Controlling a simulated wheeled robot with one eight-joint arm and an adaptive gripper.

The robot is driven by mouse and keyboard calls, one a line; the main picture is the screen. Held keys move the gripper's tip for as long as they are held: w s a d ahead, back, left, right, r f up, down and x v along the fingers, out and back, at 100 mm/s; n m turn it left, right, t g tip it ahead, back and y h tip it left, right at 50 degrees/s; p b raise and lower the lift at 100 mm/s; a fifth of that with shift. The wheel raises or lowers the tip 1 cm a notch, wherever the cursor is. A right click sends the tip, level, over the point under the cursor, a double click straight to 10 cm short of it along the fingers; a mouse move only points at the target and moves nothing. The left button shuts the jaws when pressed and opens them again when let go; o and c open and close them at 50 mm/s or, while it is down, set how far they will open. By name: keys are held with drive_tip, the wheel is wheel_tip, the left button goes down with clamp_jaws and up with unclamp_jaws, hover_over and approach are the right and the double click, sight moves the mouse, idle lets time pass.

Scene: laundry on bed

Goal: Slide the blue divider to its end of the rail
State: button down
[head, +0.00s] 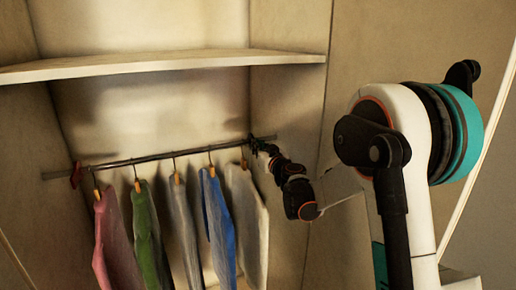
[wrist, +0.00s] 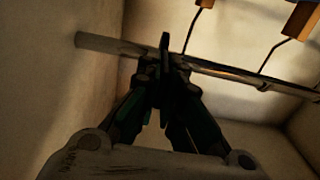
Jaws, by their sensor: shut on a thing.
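The rail (head: 160,156) runs across the closet below the shelf, and it also crosses the wrist view (wrist: 225,72). My gripper (head: 258,147) is at the right end of the rail in the head view, close to the right side wall. In the wrist view my gripper (wrist: 164,88) is shut on a thin upright dark piece (wrist: 165,58) on the rail. This piece fits the blue divider, but its blue does not show in the dim light. My fingers hide its lower part. A short stretch of rail shows between it and the wall.
A red divider (head: 76,174) sits near the rail's left end. Pink (head: 113,240), green (head: 148,235), grey (head: 184,235), blue (head: 218,230) and beige (head: 248,220) garments hang between it and my gripper. A shelf (head: 160,64) is above.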

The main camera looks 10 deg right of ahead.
drive_tip(key=d, duration=0.3)
drive_tip(key=shift+w+d, duration=0.25)
drive_tip(key=shift+w, duration=0.1)
drive_tip(key=c, duration=1.8)
unclamp_jaws()
drive_tip(key=shift+o, duration=0.2)
drive_tip(key=s+d, duration=0.1)
drive_tip(key=s, duration=0.6)
drive_tip(key=shift+s+d, duration=0.2)
drive_tip(key=shift+d, duration=0.05)
drive_tip(key=shift+c, duration=0.6)
